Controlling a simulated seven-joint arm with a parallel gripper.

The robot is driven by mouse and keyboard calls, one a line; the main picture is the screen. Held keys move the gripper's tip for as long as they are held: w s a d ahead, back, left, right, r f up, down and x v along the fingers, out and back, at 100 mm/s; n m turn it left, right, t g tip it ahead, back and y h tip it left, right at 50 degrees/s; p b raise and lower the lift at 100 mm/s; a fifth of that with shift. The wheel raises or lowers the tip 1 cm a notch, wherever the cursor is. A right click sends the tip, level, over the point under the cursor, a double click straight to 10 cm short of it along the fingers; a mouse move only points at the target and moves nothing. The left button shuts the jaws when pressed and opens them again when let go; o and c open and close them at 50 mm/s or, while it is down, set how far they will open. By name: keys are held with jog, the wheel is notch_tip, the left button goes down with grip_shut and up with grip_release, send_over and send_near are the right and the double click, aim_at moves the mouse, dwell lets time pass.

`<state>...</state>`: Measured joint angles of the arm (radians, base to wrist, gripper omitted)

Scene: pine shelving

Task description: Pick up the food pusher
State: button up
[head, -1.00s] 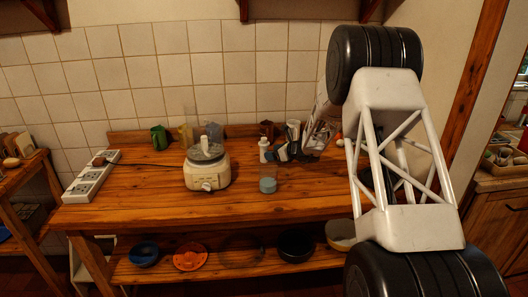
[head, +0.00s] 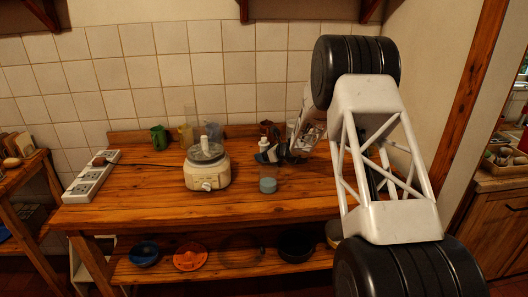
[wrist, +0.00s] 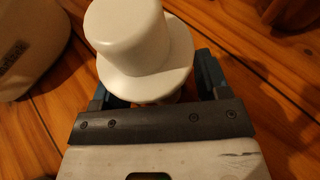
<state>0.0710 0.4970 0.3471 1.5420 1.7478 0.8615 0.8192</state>
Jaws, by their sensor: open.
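The food pusher (wrist: 135,40) is white, with a round cylindrical top and a wide flange like a hat. In the wrist view it sits between the two fingers of my gripper (wrist: 155,82), and its lower part is hidden under the flange. In the head view its small white top (head: 263,142) shows at the fingers of my gripper (head: 266,156), above the wooden table. My gripper is open around it; I cannot tell whether either finger touches it.
A cream food processor (head: 207,171) stands close to the left. A green mug (head: 159,137) and a power strip (head: 91,183) are further left. The table's front left is clear.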

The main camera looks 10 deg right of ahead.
aim_at(264, 138)
dwell(0.4)
jog(key=c, duration=1)
jog(key=shift+r, duration=0.1)
jog(key=shift+r, duration=4.95)
jog(key=shift+n+g+y, duration=0.6)
jog(key=shift+n, duration=0.1)
jog(key=shift+s+a+r, duration=1.9)
jog(key=shift+a+r, duration=2.2)
jog(key=shift+a, duration=0.45)
jog(key=shift+s+a+r, duration=1.85)
jog(key=shift+a+r, duration=2.2)
jog(key=shift+a, duration=0.55)
jog(key=shift+s+a+r, duration=1.9)
jog(key=shift+a+r, duration=2.2)
jog(key=shift+a, duration=0.45)
